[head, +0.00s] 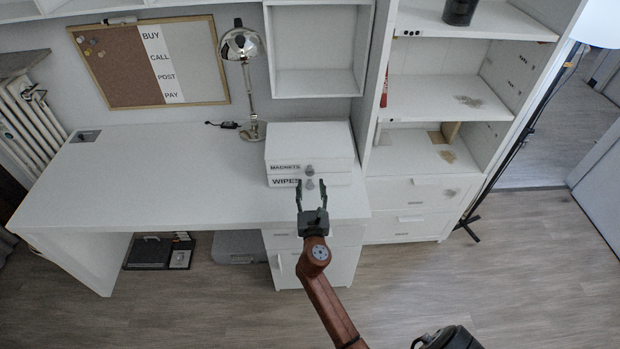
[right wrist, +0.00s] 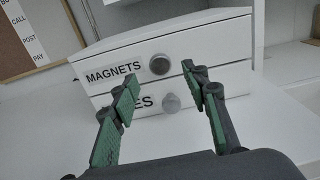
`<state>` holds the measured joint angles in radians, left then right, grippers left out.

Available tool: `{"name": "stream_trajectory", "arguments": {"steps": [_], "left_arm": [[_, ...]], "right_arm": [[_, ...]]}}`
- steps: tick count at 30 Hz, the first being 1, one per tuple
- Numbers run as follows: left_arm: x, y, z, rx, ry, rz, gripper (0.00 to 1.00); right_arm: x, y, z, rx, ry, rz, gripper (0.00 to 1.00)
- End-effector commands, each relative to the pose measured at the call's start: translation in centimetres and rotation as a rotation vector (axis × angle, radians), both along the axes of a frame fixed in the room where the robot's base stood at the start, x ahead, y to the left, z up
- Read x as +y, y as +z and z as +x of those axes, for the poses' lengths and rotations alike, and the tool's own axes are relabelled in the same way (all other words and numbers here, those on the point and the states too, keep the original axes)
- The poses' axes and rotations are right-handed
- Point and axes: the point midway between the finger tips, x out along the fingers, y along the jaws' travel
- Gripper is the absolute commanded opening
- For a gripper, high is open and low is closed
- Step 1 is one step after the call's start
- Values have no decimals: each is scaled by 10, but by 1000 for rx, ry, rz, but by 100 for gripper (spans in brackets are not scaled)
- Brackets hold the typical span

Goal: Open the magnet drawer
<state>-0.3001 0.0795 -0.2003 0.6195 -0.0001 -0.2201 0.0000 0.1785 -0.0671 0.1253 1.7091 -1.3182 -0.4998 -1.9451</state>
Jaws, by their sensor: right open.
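A small white two-drawer box (head: 309,138) stands on the white desk near its right end. Its upper drawer, labelled MAGNETS (right wrist: 113,73), is shut and has a round grey knob (right wrist: 159,64). The lower drawer, labelled WIPES (head: 286,181), is also shut, with its own knob (right wrist: 170,102); a finger partly covers its label in the right wrist view. My right gripper (head: 311,185) is open and empty in front of the box. In the right wrist view its green-padded fingers (right wrist: 160,88) frame the knobs from either side, with nothing between them. My left gripper is not in view.
The desk top (head: 170,180) is clear to the left of the box. A silver lamp (head: 247,80) stands behind it on the left. A white shelf unit (head: 415,190) rises close on the right. A corkboard (head: 110,65) hangs on the wall.

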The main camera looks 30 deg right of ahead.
Motion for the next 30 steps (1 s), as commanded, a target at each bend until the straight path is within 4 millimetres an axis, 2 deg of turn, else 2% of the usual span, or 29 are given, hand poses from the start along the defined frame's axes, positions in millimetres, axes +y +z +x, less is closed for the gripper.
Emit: {"name": "stream_trajectory", "arguments": {"steps": [3,9,20,30], "left_arm": [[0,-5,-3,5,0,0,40],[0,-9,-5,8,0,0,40],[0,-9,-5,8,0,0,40],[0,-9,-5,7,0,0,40]], "right_arm": [[-10,-1,18,0,1,0,42],[-22,-2,36,0,0,1,42],[-25,-1,40,0,0,4,42],[-25,-1,40,0,0,4,19]]}}
